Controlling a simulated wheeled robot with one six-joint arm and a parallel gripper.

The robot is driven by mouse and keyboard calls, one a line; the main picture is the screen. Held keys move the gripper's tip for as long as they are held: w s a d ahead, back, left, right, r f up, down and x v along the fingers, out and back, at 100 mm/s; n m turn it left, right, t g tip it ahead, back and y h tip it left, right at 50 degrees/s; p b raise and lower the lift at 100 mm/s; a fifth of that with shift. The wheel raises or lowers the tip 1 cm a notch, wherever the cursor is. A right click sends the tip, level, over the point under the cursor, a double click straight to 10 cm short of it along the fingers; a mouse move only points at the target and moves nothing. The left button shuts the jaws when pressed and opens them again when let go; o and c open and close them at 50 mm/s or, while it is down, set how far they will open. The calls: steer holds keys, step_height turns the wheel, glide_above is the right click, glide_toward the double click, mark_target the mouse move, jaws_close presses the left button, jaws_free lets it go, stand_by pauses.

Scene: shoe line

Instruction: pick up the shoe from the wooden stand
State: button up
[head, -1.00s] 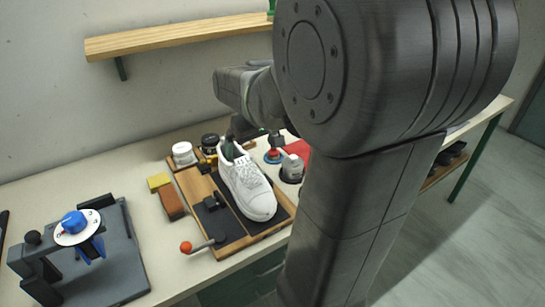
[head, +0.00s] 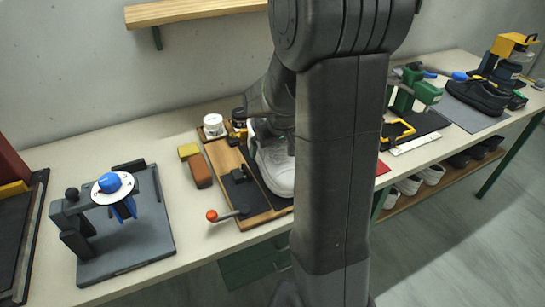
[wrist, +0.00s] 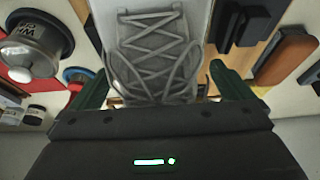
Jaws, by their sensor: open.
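The white laced shoe (head: 278,172) rests on the wooden stand (head: 224,160) in the head view, its right side hidden by my arm. In the wrist view the laces of the shoe (wrist: 155,52) fill the upper middle. My gripper (wrist: 160,75) is open, with one green finger on each side of the shoe's laced part. I cannot tell whether the fingers touch it. In the head view my fingers are mostly hidden behind my arm.
A grey fixture with a blue knob (head: 109,182) stands left. A lidded metal jar (wrist: 35,45) is close by in the wrist view.

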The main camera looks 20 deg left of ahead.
steer(key=shift+w+a+f, duration=0.15)
steer(key=shift+a+f, duration=0.05)
steer(key=shift+f, duration=0.35)
steer(key=shift+c, duration=0.4)
steer(key=c, duration=1)
